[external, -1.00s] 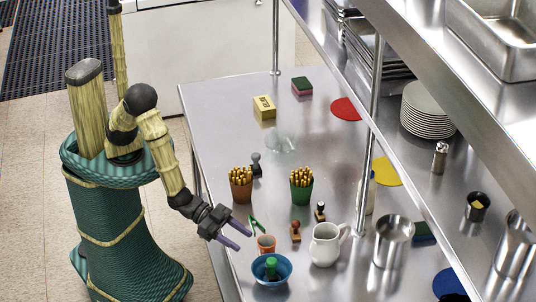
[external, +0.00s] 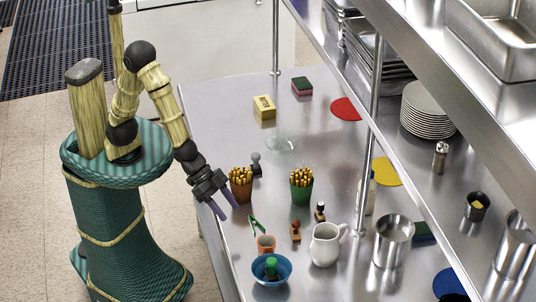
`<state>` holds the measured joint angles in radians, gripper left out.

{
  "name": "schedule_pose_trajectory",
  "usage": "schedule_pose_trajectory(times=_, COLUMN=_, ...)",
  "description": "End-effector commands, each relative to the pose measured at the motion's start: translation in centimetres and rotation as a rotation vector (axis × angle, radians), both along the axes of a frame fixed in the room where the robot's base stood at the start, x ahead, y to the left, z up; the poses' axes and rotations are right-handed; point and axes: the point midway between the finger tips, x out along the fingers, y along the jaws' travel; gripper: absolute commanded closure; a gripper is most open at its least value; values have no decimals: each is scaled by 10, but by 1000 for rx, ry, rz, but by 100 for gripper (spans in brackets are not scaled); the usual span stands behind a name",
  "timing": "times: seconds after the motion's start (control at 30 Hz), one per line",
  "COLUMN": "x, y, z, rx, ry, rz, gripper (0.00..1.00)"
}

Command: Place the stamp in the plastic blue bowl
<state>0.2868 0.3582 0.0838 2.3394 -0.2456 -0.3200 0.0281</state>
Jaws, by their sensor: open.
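The blue bowl (external: 285,277) stands near the front edge of the steel table, with a small green object (external: 271,268) in it; I cannot tell what that is. Three stamp-like things stand upright on the table: a dark grey one (external: 256,164) behind the brown cup, a reddish-brown one (external: 295,232) by the pitcher, and one with a black knob and brown base (external: 320,212) just behind it. My gripper (external: 226,208) is open and empty at the table's left edge, left of the brown cup and behind and left of the bowl.
A brown cup (external: 241,193) and a green cup (external: 302,191) hold yellow sticks. An orange cup (external: 266,244) with a green item is by the bowl. A white pitcher (external: 324,246) and shelf post (external: 369,130) stand right.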

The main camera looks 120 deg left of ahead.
Motion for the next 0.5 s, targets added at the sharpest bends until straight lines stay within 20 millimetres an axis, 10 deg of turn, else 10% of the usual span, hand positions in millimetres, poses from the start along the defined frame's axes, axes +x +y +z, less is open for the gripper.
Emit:
schedule_pose_trajectory(times=0.3, x=-144, y=68, z=11, rx=35, ry=414, rz=-10, gripper=49)
schedule_pose_trajectory(times=0.5, x=-186, y=82, z=12, rx=58, ry=529, rz=-8, gripper=49)
